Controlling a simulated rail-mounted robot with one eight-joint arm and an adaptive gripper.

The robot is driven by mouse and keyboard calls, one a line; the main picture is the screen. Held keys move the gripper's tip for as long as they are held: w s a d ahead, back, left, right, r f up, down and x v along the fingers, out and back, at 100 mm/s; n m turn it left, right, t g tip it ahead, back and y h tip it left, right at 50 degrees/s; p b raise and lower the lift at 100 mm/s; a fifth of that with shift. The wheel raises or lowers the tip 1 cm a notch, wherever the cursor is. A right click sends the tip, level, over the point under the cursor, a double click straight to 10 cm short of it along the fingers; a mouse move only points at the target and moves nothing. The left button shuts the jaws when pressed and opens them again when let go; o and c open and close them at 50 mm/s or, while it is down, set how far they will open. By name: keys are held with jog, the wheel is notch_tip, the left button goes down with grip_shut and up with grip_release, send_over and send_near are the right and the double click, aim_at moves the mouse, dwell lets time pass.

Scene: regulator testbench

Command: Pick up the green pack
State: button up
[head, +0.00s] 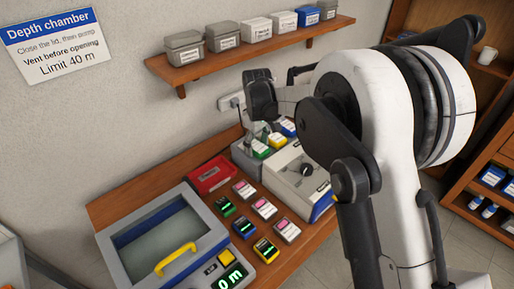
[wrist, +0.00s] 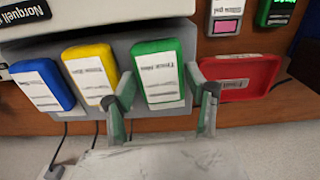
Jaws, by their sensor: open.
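The green pack (wrist: 158,70) stands in a grey dock, with a white label facing the wrist camera. A yellow pack (wrist: 90,72) and a blue pack (wrist: 40,84) stand to its left in the same dock (wrist: 178,110). My gripper (wrist: 166,92) is open, with one finger on each side of the green pack in the wrist view. The left finger overlaps the yellow pack's lower corner. I cannot tell whether either finger touches a pack. In the head view the green pack (head: 261,149) shows just below my gripper (head: 262,130).
A red tray (head: 211,175) lies on the bench beside the dock. Several small devices sit in front of it. The depth chamber (head: 120,240) with a yellow handle is at the front left. A wall shelf (head: 225,60) holds bins above.

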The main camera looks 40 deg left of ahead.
jog(key=shift+f, duration=0.4)
jog(key=shift+c, duration=0.2)
jog(key=c, duration=0.8)
